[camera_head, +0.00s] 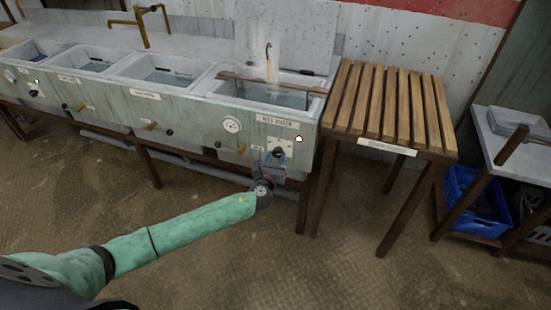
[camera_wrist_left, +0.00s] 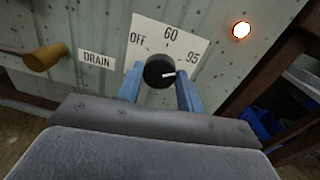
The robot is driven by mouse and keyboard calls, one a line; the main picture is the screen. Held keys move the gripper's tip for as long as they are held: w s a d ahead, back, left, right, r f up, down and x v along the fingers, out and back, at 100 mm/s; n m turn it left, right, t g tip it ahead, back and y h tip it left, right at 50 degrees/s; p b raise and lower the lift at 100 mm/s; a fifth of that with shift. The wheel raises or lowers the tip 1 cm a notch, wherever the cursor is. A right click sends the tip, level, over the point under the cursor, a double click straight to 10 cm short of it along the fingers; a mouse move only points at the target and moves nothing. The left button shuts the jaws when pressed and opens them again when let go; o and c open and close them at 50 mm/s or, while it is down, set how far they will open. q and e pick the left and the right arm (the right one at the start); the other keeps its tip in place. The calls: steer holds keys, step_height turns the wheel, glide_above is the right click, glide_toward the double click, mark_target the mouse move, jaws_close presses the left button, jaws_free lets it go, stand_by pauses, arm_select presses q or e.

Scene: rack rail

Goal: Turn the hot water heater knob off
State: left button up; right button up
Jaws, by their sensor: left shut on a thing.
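The heater knob (camera_wrist_left: 156,72) is black and round with a white pointer mark. It sits in front of a white plate (camera_wrist_left: 178,38) marked OFF, 60 and 95. The pointer mark points right, toward the 95 side and away from OFF. My left gripper (camera_wrist_left: 159,80) has its blue fingers on either side of the knob and is shut on it. In the head view my left gripper (camera_head: 272,162) is at the front panel of the rightmost sink, where it partly covers the knob and plate (camera_head: 283,143). My right gripper is not in view.
A lit indicator lamp (camera_wrist_left: 241,30) glows right of the plate. A brass drain handle (camera_wrist_left: 47,57) sticks out to the left, beside a DRAIN label (camera_wrist_left: 96,58). A slatted wooden table (camera_head: 390,105) stands right of the sinks. The floor in front is clear.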

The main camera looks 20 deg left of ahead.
arm_select(q)
steer(key=n+b, duration=0.1)
steer(key=n, duration=0.3)
steer(key=shift+f, duration=0.1)
steer(key=n, duration=0.2)
steer(key=shift+n, duration=0.4)
steer(key=n, duration=0.3)
steer(key=shift+a+g+h+b, duration=0.1)
steer(key=shift+g+h+b, duration=0.2)
steer(key=shift+b, duration=0.1)
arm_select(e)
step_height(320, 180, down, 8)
arm_select(q)
steer(key=n, duration=0.3)
steer(key=shift+n, duration=0.9)
steer(key=shift+a+n+h, duration=0.1)
steer(key=shift+n+h, duration=0.2)
steer(key=shift+n, duration=0.5)
steer(key=n+p, duration=0.1)
steer(key=n, duration=0.3)
steer(key=shift+n+p, duration=0.3)
steer(key=shift+p, duration=0.1)
steer(key=shift+n+h+p, duration=0.3)
steer(key=shift+n, duration=0.7)
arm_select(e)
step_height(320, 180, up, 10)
